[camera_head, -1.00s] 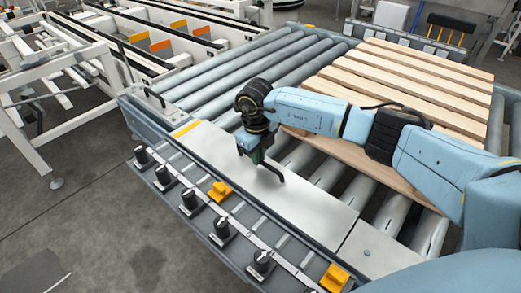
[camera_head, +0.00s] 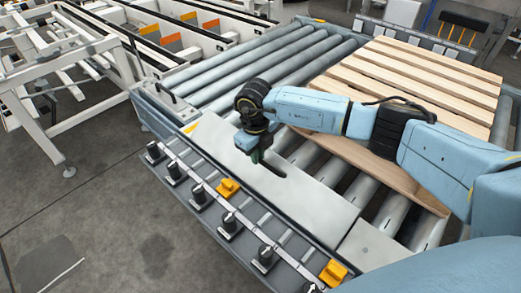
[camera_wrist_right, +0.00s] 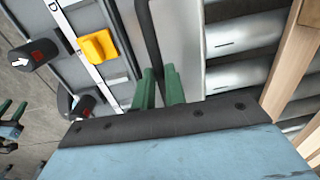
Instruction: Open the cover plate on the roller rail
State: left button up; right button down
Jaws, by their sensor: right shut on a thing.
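The cover plate (camera_head: 318,200) is a long flat silver sheet along the front edge of the roller rail (camera_head: 245,72). Its dark bar handle (camera_wrist_right: 149,40) stands up from the plate in the right wrist view. My right gripper (camera_head: 262,158) is low over the plate. In the right wrist view its two green fingers (camera_wrist_right: 160,90) are shut on the handle. The grip itself is partly hidden by the wrist. A small part of my left gripper (camera_wrist_right: 11,108) shows at the left edge of the right wrist view, its fingers apart and empty, above the floor.
A wooden pallet (camera_head: 415,85) lies on the rollers behind the plate, under my right arm. A row of black knobs (camera_head: 200,195) and yellow blocks (camera_head: 228,187) lines the front rail. A second plate (camera_head: 370,248) adjoins on the right. Open floor lies at front left.

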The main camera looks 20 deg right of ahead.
pick_arm(q)
jog(key=shift+f, duration=0.25)
pick_arm(e)
jog(key=shift+s+a+f, duration=0.4)
jog(key=shift+a, duration=0.1)
jog(key=c, duration=1.5)
grip_release()
jog(key=shift+w, duration=0.2)
pick_arm(q)
jog(key=shift+a, duration=0.1)
pick_arm(e)
jog(key=shift+o, duration=0.2)
jog(key=shift+d+r, duration=0.1)
jog(key=shift+w+r, duration=0.1)
jog(key=shift+r, duration=0.05)
